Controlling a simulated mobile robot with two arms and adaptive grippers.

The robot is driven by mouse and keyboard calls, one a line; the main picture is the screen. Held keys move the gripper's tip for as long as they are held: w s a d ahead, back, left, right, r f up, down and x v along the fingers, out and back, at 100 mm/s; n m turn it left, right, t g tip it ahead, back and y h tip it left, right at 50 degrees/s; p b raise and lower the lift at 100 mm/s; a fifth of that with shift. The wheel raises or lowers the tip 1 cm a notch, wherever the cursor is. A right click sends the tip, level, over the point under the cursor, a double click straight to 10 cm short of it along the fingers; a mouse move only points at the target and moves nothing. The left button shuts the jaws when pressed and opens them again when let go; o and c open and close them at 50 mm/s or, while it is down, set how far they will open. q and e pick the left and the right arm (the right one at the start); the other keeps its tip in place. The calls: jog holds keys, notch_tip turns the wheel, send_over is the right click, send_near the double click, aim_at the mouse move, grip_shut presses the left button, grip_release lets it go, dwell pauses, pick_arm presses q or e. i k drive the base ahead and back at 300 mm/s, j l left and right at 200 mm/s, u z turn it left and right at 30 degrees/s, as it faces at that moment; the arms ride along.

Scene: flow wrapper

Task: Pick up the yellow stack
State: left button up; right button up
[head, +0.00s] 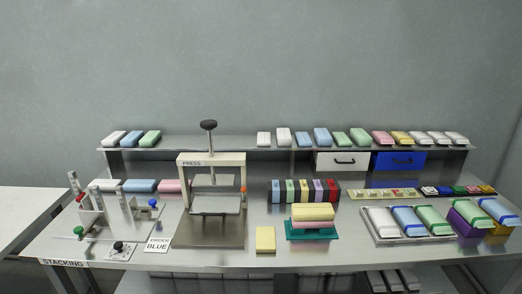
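A yellow block (312,210) lies on top of a pink block (313,224), and both rest on a teal tray (311,236) right of the middle of the bench. A separate pale yellow block or stack (265,239) lies on the bench just left of the tray, near the front edge. Whether it is one piece or several layers is too small to tell. Neither of my grippers is in the head view.
The press (211,160) stands left of the yellow pieces. A metal tray (372,232) of wrapped blocks stands to the right. The stacking fixture (122,222) and an "ORDER BLUE" card (157,244) are at left. A shelf (240,148) with blocks runs behind.

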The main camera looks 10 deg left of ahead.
aim_at(313, 211)
jog(key=k+j+u, duration=0.15)
jog(key=u, duration=0.3)
jog(key=k+j+u, duration=0.25)
jog(key=u, duration=0.25)
